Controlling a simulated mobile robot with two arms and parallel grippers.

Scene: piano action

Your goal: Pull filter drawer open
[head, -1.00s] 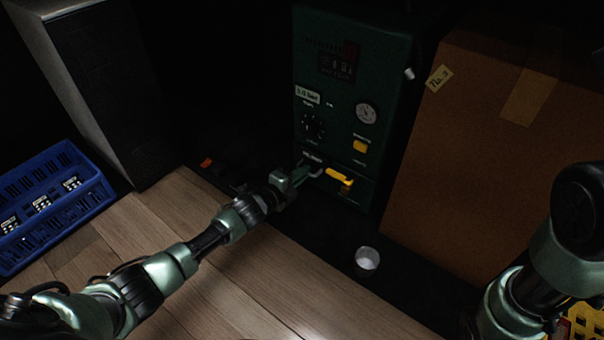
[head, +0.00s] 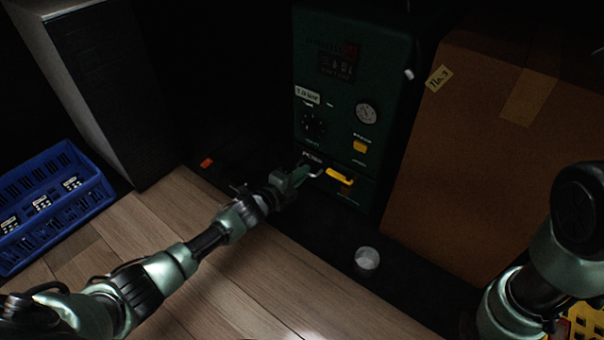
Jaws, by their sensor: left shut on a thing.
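A dark green machine (head: 340,110) stands at the back centre, with a gauge, a knob and a display on its front. Low on its front is a drawer area with a pale curved handle (head: 316,173); a yellow lever (head: 340,177) sits just right of it. My left gripper (head: 305,172) reaches in from the left and is shut on the handle. The fingertips are small and dark, and partly hidden. Whether the drawer stands out from the front is hard to see. My right arm shows at the lower right, but its gripper is not in view.
A large brown box (head: 480,160) stands right of the machine. A small white cup (head: 367,259) sits on the dark strip in front. A blue crate (head: 50,205) is at the left, beside a grey cabinet (head: 100,90). A yellow crate (head: 585,318) shows at the lower right.

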